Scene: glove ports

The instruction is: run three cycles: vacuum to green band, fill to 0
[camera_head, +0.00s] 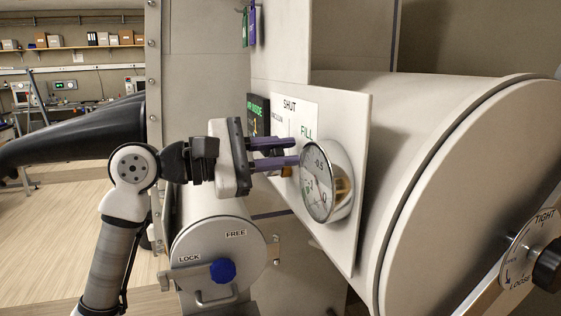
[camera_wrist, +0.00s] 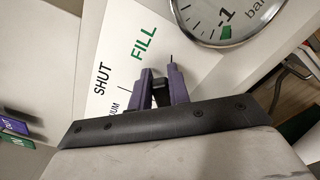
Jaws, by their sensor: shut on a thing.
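The white valve panel (camera_head: 357,150) carries the words SHUT and FILL, and part of a third word, likely VACUUM. It also shows in the wrist view (camera_wrist: 190,65). My gripper (camera_head: 296,152) is at the panel, beside the gauge. In the wrist view, its purple fingers (camera_wrist: 160,80) are shut on a small dark valve handle (camera_wrist: 160,87), below the FILL label. The fingers hide most of the handle. The round pressure gauge (camera_head: 318,185) shows in the wrist view (camera_wrist: 212,14) with a green band near -1. I cannot make out its needle position.
A round white hatch (camera_head: 217,255) marked LOCK and FREE, with a blue knob (camera_head: 222,271), is below my gripper. A large white cylinder (camera_head: 450,130) is at right, with a TIGHT/LOOSE dial (camera_head: 525,250). A black glove (camera_head: 80,135) sticks out at left.

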